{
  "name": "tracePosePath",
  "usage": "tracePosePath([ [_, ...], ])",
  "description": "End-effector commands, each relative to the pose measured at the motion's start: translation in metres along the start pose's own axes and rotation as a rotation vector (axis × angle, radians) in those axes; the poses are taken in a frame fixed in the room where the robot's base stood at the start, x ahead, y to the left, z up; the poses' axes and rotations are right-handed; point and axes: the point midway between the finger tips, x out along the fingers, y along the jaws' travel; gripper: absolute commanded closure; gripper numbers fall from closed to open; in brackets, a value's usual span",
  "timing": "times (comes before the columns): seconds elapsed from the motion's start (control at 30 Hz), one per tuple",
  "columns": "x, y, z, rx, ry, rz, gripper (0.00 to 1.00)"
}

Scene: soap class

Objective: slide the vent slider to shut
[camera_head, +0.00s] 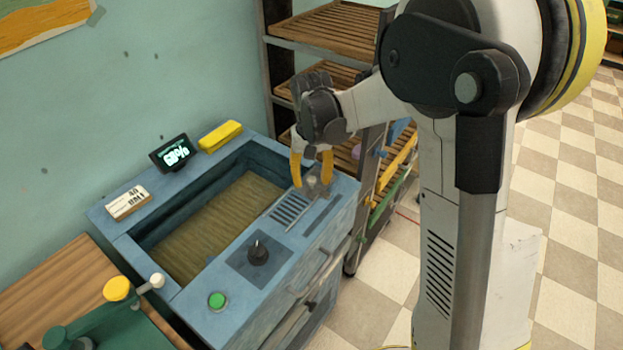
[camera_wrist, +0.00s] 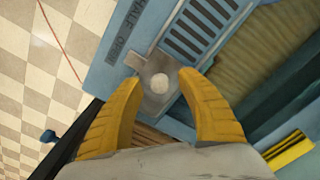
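The vent slider (camera_wrist: 157,90) is a grey metal plate with a round pale knob (camera_wrist: 160,82), at the end of the slotted vent (camera_wrist: 205,25). In the head view the slotted vent (camera_head: 289,210) is on the cabinet's top near its right end, with its dark slots uncovered. My gripper (camera_wrist: 160,84) is open, its two yellow fingers on either side of the knob with gaps visible. In the head view my gripper (camera_head: 312,180) points down over the slider, which it partly hides. Whether the fingers touch the plate cannot be told.
The blue cabinet (camera_head: 120,222) has an open wood-floored basin, a black dial (camera_head: 258,252) and a green button (camera_head: 217,300). A display (camera_head: 172,153) and yellow block (camera_head: 220,136) stand at the back. A slatted rack (camera_head: 325,30) is behind my arm.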

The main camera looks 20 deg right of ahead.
Motion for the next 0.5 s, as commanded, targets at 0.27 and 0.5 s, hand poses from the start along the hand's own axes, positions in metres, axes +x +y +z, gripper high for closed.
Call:
tracePosePath([
  [0.27, 0.000, 0.000, 0.000, 0.000, 0.000, 0.000, 1.00],
  [0.5, -0.001, -0.024, 0.023, -0.006, 0.000, 0.000, 1.00],
])
